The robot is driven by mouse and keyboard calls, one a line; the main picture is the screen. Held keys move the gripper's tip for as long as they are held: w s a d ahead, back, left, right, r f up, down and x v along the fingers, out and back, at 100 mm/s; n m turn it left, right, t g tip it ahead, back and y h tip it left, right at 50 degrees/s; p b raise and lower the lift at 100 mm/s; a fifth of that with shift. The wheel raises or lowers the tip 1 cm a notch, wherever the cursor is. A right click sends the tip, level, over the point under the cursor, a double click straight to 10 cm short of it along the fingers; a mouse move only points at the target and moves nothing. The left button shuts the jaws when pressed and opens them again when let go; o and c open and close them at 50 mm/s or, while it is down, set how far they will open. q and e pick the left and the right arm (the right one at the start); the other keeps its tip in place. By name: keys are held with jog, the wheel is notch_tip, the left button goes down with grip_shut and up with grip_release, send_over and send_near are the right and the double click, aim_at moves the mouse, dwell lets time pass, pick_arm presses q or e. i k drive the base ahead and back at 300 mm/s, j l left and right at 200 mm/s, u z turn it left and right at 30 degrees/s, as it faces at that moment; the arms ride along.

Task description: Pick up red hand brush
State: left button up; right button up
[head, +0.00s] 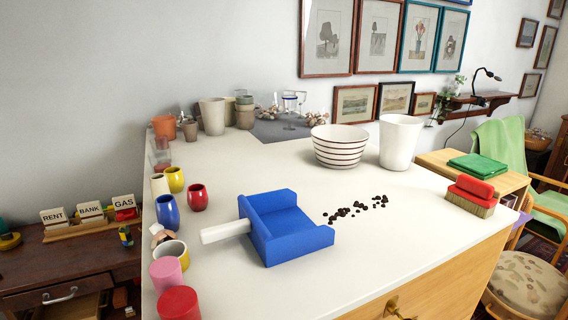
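The red hand brush (471,195) lies at the right edge of the white countertop (390,240). It has a red top and pale tan bristles that face down on the counter. A blue dustpan (288,228) with a white handle lies left of it, near the middle of the counter. Dark crumbs (356,208) are scattered between the dustpan and the brush. Neither of my grippers shows in the head view.
A striped bowl (339,147) and a white vase (399,142) stand behind the crumbs. Several coloured cups, including a red one (197,197), line the left edge. The front right counter is clear.

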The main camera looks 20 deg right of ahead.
aim_at(471, 194)
jog(key=k+l, duration=0.1)
jog(key=l, duration=0.4)
jog(key=k+l, duration=0.1)
jog(key=l, duration=0.4)
jog(key=k+l, duration=0.1)
jog(key=l, duration=0.45)
